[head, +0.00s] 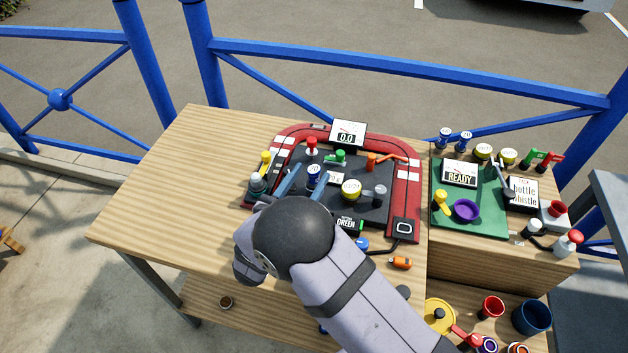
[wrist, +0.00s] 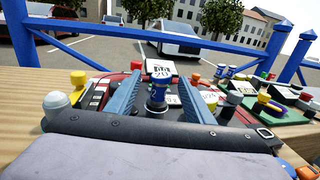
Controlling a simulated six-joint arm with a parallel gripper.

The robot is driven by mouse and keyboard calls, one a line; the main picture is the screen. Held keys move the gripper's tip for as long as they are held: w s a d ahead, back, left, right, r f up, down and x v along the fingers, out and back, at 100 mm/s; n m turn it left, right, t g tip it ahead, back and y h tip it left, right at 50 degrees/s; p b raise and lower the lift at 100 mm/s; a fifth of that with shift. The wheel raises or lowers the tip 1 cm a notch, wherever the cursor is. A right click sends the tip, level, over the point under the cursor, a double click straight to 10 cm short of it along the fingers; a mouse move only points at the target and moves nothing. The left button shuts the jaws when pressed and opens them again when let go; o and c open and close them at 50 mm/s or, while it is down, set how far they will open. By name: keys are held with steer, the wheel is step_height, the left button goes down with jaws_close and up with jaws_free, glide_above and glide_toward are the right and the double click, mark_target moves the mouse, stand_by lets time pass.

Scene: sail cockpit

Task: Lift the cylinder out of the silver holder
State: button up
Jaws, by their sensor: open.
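In the wrist view the cylinder (wrist: 157,80) rises between the two blue fingers of my gripper (wrist: 163,80), with a visible gap on each side. My gripper (head: 310,178) is open and empty, low over the console.
A display (head: 348,131) reads 0.0 behind. The table's left side (head: 170,185) is clear.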

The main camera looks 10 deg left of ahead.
steer(key=shift+w+d+p, duration=0.25)
steer(key=shift+w+p, duration=0.15)
steer(key=shift+w, duration=0.75)
steer(key=shift+w+d+p, duration=0.25)
steer(key=shift+w+p, duration=0.1)
steer(key=shift+w, duration=0.8)
steer(key=shift+w+d+p, duration=0.25)
steer(key=shift+w+p, duration=0.15)
steer(key=shift+w, duration=0.75)
jaws_close()
